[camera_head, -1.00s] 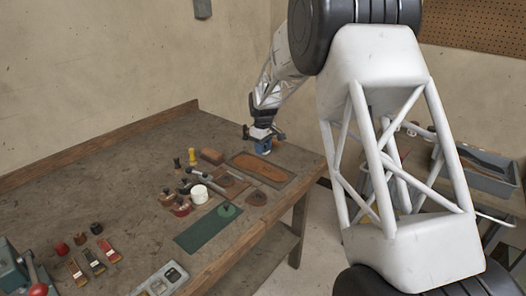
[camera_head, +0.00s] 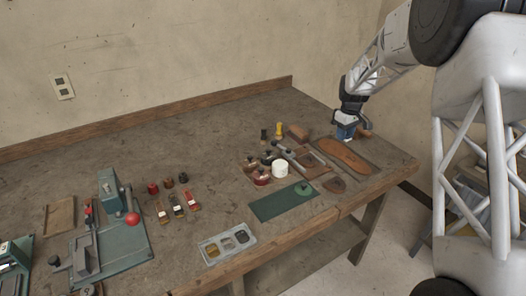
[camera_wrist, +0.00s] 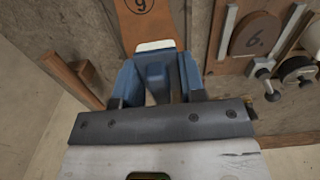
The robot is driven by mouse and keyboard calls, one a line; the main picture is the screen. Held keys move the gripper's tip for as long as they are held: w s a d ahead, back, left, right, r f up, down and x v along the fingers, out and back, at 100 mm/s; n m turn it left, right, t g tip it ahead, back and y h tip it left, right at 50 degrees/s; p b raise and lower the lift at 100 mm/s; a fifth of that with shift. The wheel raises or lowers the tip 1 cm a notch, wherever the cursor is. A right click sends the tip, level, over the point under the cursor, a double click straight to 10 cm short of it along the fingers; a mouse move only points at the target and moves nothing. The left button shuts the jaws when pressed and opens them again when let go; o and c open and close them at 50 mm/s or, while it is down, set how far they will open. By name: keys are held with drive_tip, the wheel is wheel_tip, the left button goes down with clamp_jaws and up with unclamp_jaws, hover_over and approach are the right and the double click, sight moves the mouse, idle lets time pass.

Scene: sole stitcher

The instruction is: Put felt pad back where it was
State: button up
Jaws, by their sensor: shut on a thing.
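I cannot tell whether the pad touches the bench or the sole.
A white jar (camera_head: 280,168), a red pot (camera_head: 261,178) and small tools crowd the area left of the sole. A green mat (camera_head: 272,206) lies in front. A green press (camera_head: 112,225) stands at left. The back-left bench surface is bare.

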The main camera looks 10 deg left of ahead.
drive_tip(key=a+n, duration=0.2)
drive_tip(key=a, duration=1.6)
drive_tip(key=n, duration=0.2)
hover_over(257, 151)
drive_tip(key=shift+r, duration=0.3)
drive_tip(key=shift+f, duration=0.1)
drive_tip(key=shift+f, duration=2.4)
drive_tip(key=shift+f, duration=2.5)
drive_tip(key=shift+f, duration=0.15)
